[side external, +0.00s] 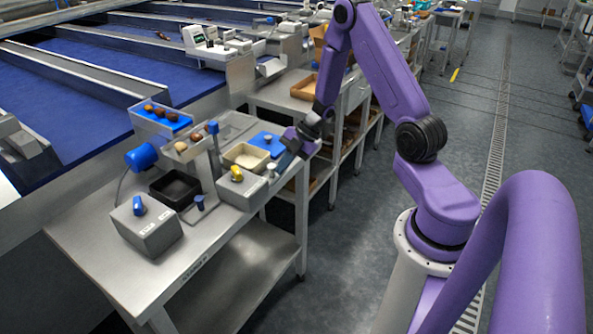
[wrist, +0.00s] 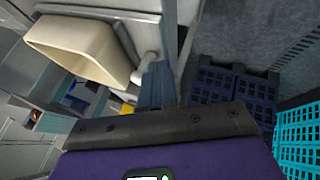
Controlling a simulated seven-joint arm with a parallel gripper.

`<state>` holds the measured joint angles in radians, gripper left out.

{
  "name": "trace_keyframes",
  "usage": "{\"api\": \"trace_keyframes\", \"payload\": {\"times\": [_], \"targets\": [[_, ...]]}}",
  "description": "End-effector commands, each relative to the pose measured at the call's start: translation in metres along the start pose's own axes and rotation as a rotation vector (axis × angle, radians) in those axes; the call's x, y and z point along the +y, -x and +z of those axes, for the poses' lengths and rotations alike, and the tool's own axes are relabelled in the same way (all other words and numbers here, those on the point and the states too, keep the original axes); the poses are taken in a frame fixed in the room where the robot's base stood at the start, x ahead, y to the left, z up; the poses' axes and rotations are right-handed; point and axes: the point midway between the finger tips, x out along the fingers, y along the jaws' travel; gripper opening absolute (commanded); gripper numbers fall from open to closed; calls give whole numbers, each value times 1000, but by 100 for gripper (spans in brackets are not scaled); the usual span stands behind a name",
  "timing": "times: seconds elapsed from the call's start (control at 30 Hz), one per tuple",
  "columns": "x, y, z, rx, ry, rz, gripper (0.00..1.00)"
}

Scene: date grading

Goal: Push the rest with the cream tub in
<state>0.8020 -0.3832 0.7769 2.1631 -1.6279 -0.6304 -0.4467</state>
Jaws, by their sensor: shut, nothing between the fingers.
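The cream tub (side external: 233,161) sits on its rest at the right end of the metal bench. In the wrist view the cream tub (wrist: 118,62) fills the upper left, and a pale rounded knob (wrist: 148,60) stands beside it. My gripper (side external: 284,162) is at the bench's right edge, just right of the tub. In the wrist view my gripper's blue-grey fingers (wrist: 157,84) are shut and empty, close to the knob. I cannot tell whether they touch it. Most of the rest is hidden in both views.
A black tub (side external: 176,204) sits left of the cream tub. Grey control boxes with a blue knob (side external: 139,206) and a yellow knob (side external: 237,173) stand in front. A blue tray (side external: 180,124) holds dates behind. Dark blue crates (wrist: 215,85) stand below at the right.

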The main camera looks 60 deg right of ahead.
Motion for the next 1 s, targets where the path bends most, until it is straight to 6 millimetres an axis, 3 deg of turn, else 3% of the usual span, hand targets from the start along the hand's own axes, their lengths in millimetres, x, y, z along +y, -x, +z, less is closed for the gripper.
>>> {"api": "trace_keyframes", "payload": {"times": [0.2, 0.43, 1.0], "targets": [[40, -16, 10, 0, 3, 2, 0], [69, -27, 18, -1, 2, 1, 0], [77, -30, 20, -7, -1, 4, 0]]}}
